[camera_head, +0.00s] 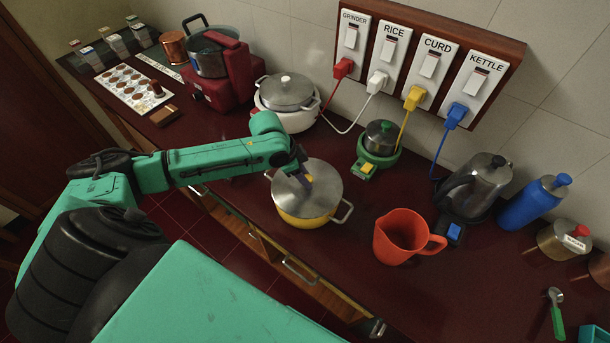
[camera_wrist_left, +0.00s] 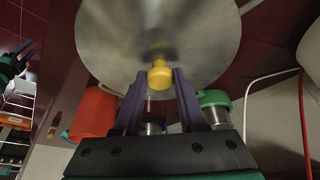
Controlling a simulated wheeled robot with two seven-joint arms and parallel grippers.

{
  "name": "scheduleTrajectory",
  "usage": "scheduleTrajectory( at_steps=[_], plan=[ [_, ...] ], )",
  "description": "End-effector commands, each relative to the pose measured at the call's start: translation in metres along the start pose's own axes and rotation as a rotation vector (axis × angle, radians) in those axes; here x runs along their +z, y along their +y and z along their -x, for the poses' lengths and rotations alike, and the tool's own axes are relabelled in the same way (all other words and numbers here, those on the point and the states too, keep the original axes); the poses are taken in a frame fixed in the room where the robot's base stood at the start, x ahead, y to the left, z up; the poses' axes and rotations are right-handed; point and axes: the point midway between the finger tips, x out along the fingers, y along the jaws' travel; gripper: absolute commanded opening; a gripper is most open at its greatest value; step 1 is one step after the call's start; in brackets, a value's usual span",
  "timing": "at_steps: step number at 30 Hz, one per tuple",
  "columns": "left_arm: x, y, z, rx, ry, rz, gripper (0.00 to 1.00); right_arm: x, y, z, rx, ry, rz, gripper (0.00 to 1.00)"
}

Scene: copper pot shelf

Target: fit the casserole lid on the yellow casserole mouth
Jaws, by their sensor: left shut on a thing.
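The yellow casserole (camera_head: 303,222) stands on the dark red counter, with a metal loop handle on each side. The round grey metal casserole lid (camera_head: 325,185) covers its mouth in the head view; I cannot tell whether it rests on the rim or hovers just above. My left gripper (camera_head: 303,178) is over the lid's middle, shut on its yellow knob. In the left wrist view the lid (camera_wrist_left: 115,35) fills the top and its knob (camera_wrist_left: 159,74) sits between the fingertips (camera_wrist_left: 157,82). What seems to be my right gripper (camera_wrist_left: 18,58) shows at the left edge, too small to read.
A red jug (camera_head: 400,238) stands right of the casserole. A steel pot on a green base (camera_head: 380,140) and a lidded white cooker (camera_head: 287,108) stand behind. A kettle (camera_head: 475,188) and blue bottle (camera_head: 532,203) are further right. Cords hang from the wall sockets.

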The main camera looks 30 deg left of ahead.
Motion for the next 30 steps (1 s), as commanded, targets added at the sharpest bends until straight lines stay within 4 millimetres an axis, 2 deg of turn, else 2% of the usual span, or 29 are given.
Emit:
scheduleTrajectory(
  at_steps=[1, 2, 4, 5, 14, 17, 20, 23, 30],
  plan=[
    [0.000, 0.000, -0.001, 0.000, 0.001, 0.000, 0.00, 0.000, 0.000, 0.000, 0.000, 0.000, 0.000, 0.51],
    [0.000, 0.000, -0.001, 0.000, 0.001, 0.000, 0.44, 0.000, 0.000, 0.000, 0.000, 0.000, 0.000, 0.51],
    [0.000, 0.000, -0.001, 0.000, 0.001, 0.000, 0.71, 0.000, 0.000, 0.000, 0.000, 0.000, 0.000, 0.51],
    [0.000, 0.000, -0.001, 0.000, 0.001, 0.000, 0.75, 0.000, 0.000, 0.000, 0.000, 0.000, 0.000, 0.51],
    [0.001, 0.000, 0.000, 0.001, 0.000, 0.000, 0.75, 0.000, 0.000, 0.000, 0.001, 0.000, 0.000, 0.51],
    [0.001, 0.000, 0.006, 0.000, 0.000, 0.000, 0.75, 0.000, 0.001, -0.002, 0.001, 0.000, 0.000, 0.51],
    [0.002, -0.001, 0.022, -0.003, -0.001, -0.002, 0.75, 0.001, 0.001, -0.005, 0.001, 0.000, 0.000, 0.51],
    [0.002, -0.002, 0.047, -0.006, -0.002, -0.003, 0.75, 0.001, 0.001, -0.010, 0.001, 0.000, 0.000, 0.51],
    [0.002, -0.001, 0.116, -0.006, -0.004, -0.003, 0.75, 0.002, 0.001, -0.019, 0.001, 0.000, 0.000, 0.51]
  ],
)
